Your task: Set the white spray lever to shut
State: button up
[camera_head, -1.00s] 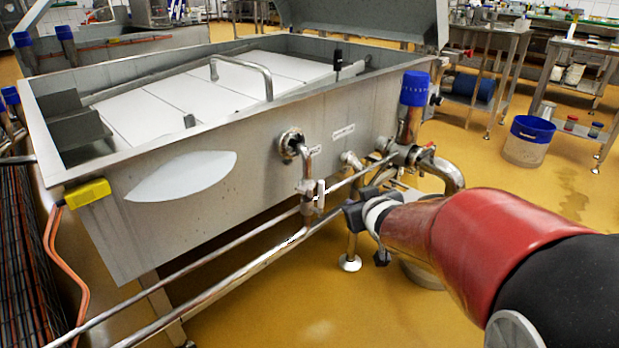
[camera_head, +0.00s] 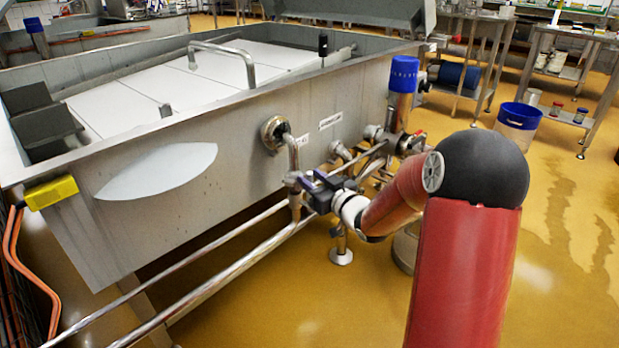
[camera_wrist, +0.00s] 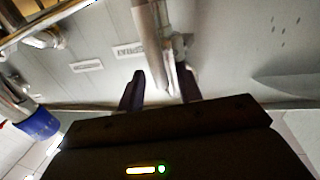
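My gripper (camera_head: 308,181) is at the pipe valve on the front of the steel vat, beneath the round wall flange. In the wrist view its two dark fingers (camera_wrist: 161,82) stand apart, so it is open. The lower end of the valve and pipe (camera_wrist: 150,28) reaches into the gap between them. A pale strip there (camera_wrist: 171,78) looks like the white spray lever, between the fingertips; contact is not clear. In the head view my gripper hides the lever, so its angle cannot be read.
The steel vat (camera_head: 225,150) has two small labels on its wall. A blue-capped upright fitting (camera_head: 403,75) stands right of my gripper. Long steel pipes (camera_head: 235,257) run low along the vat. A yellow block (camera_head: 50,192) is at the left corner.

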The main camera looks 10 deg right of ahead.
jog(key=shift+x, duration=0.75)
grip_shut()
